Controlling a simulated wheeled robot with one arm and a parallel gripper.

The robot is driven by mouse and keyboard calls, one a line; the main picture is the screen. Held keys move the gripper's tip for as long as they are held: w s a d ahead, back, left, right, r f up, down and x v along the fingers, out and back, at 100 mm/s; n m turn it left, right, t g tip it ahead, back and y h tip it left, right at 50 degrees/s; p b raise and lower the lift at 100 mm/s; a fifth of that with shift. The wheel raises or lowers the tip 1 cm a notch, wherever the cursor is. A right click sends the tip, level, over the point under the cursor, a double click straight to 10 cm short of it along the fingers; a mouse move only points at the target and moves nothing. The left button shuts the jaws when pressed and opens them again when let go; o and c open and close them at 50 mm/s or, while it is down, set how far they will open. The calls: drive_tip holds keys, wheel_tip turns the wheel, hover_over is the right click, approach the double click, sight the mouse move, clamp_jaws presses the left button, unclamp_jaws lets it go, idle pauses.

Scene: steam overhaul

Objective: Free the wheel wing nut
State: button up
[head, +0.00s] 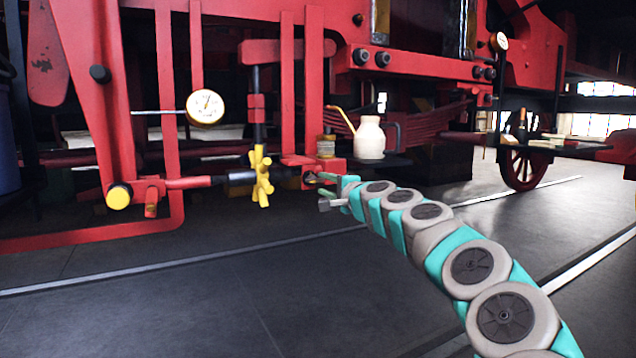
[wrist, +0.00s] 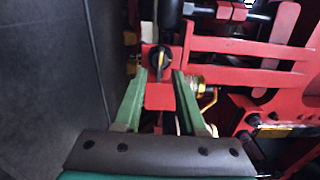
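In the head view the red block (head: 296,165) is just left of my gripper, and the knob is too small to make out clearly. A yellow spoked handwheel (head: 262,177) stands left of the block, apart from my gripper.
A dial gauge (head: 205,107) and red frame bars (head: 170,75) are to the left. The dark floor (head: 170,290) in front is clear.

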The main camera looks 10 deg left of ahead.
sight(317, 181)
drive_tip(key=shift+x, duration=1.95)
clamp_jaws()
